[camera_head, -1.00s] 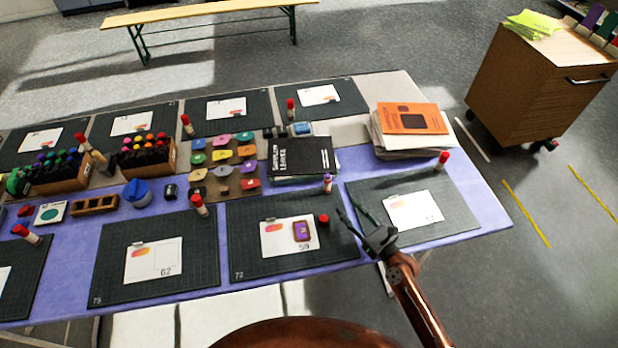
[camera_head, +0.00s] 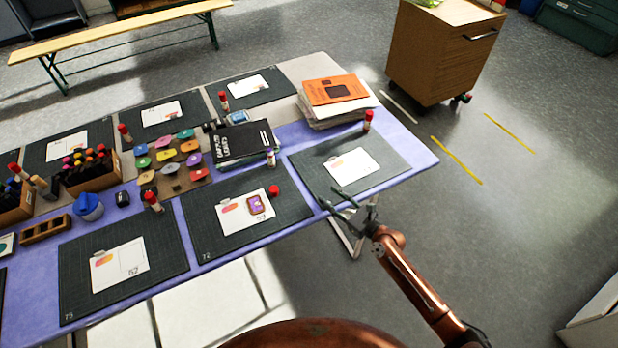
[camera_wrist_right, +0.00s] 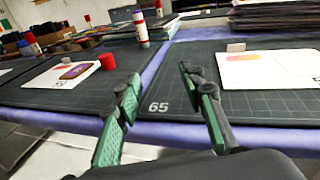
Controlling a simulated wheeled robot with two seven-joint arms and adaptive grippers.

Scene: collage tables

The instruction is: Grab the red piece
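The red piece (camera_head: 273,190) is a small round red cap-like thing. It lies on a dark mat at the table's front edge, at the upper right of a white card (camera_head: 232,214) bearing a purple piece (camera_head: 256,205). It also shows at the left in the right wrist view (camera_wrist_right: 107,61). My right gripper (camera_head: 333,200) is to the right of the red piece, apart from it, near the front edge of the right-hand mat. Its two green-padded fingers are spread and empty in the right wrist view (camera_wrist_right: 160,80). My left gripper is not in view.
The purple-covered table (camera_head: 412,158) holds several dark mats with cards and red-capped glue sticks, one (camera_head: 368,120) near the right edge. The floor right of the table is clear up to a wooden cabinet (camera_head: 430,60).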

